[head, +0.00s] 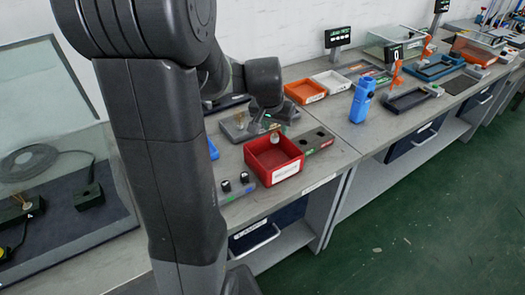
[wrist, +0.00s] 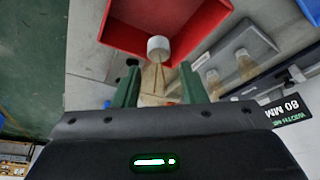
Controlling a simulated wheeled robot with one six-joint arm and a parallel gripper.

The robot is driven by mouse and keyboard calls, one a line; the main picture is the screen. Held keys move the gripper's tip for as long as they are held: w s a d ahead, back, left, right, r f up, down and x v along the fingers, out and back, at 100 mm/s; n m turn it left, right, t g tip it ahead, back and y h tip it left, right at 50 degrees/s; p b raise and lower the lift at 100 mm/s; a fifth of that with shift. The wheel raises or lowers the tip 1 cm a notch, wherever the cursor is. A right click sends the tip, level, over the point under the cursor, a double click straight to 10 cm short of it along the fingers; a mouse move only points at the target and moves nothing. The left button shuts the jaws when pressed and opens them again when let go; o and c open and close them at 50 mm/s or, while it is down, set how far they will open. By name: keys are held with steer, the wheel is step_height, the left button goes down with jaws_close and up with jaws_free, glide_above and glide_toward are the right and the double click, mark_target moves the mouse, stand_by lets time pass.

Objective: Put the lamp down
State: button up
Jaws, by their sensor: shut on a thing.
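The lamp (wrist: 157,72) has a clear, amber-tinted body and a white round end (wrist: 158,47). In the wrist view it sits between the two green fingers of my gripper (wrist: 160,88), which is shut on it. The white end points away from the gripper. In the head view the lamp (head: 277,136) hangs below my gripper (head: 268,122), over the red bin (head: 265,178). The red bin (wrist: 205,50) also shows at the top of the wrist view, just beyond the lamp's white end. I cannot tell how high the lamp is above the bin floor.
A grey block with dark round holes (head: 318,146) lies right of the red bin. A grey tray (wrist: 268,42) with two similar lamps (wrist: 245,62) shows in the wrist view. Black knobs (head: 226,186) stand left of the bin. Orange (head: 305,98) and white bins stand behind.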

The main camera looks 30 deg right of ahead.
steer(key=shift+w+f, duration=0.2)
steer(key=shift+f, duration=0.15)
step_height(320, 180, down, 9)
steer(key=shift+f+b, duration=0.1)
steer(key=shift+b, duration=0.25)
steer(key=shift+f, duration=0.1)
steer(key=shift+f+b, duration=0.15)
steer(key=shift+b, duration=0.15)
steer(key=o, duration=0.9)
steer(key=shift+o, duration=0.2)
steer(key=shift+r+p, duration=0.35)
steer(key=shift+r, duration=0.25)
steer(key=v, duration=1.1)
steer(key=shift+s+a+p, duration=0.15)
steer(key=shift+s+p, duration=0.1)
steer(key=shift+p, duration=0.1)
